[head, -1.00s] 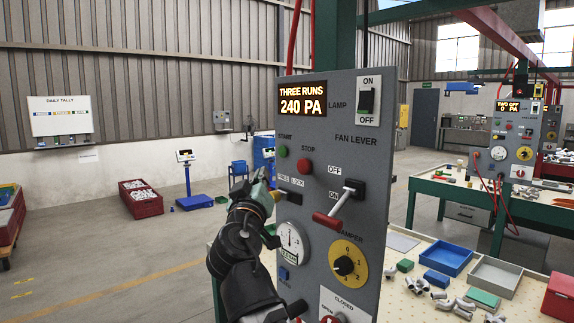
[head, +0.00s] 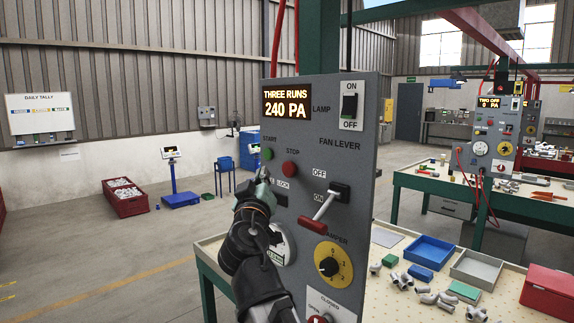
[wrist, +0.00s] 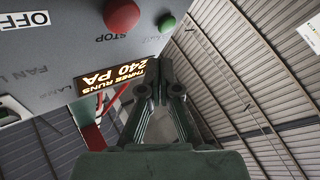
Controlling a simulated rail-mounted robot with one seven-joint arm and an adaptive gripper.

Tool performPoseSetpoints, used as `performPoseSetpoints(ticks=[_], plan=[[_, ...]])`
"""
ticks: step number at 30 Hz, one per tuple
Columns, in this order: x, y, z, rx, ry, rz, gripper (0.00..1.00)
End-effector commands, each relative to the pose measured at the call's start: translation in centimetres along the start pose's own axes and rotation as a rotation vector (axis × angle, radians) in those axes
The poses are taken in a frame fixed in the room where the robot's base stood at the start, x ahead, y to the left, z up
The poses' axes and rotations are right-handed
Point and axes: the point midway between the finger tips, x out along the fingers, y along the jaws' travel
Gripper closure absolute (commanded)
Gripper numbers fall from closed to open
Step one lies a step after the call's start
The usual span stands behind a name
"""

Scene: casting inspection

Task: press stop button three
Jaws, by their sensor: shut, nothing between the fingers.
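The grey control panel (head: 330,110) stands close in front of me, its display reading "THREE RUNS 240 PA". The round red stop button (head: 290,168) sits under the label STOP, right of the green start button (head: 267,154). My gripper (head: 263,174) is shut and empty, just below the start button and left of the stop button in the head view. It hides part of the lock label and switch. In the wrist view, the stop button (wrist: 121,15) and start button (wrist: 167,22) show above my shut fingertips (wrist: 152,65). The fingers look apart from the stop button.
A fan lever (head: 325,205) with a red handle juts from the panel right of my gripper. A yellow damper dial (head: 333,264) is below it. A second panel (head: 490,135) reading "TWO OFF" stands farther back right. A table with trays and castings lies right.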

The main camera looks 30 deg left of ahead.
Motion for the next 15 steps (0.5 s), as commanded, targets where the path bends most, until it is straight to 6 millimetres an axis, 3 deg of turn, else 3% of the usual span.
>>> performPoseSetpoints(ticks=[6,15], plan=[[1.9,1.2,1.4,0.001,0.0,0.0,1.0],[2.9,2.1,2.2,0.0,0.0,-0.001,1.0]])
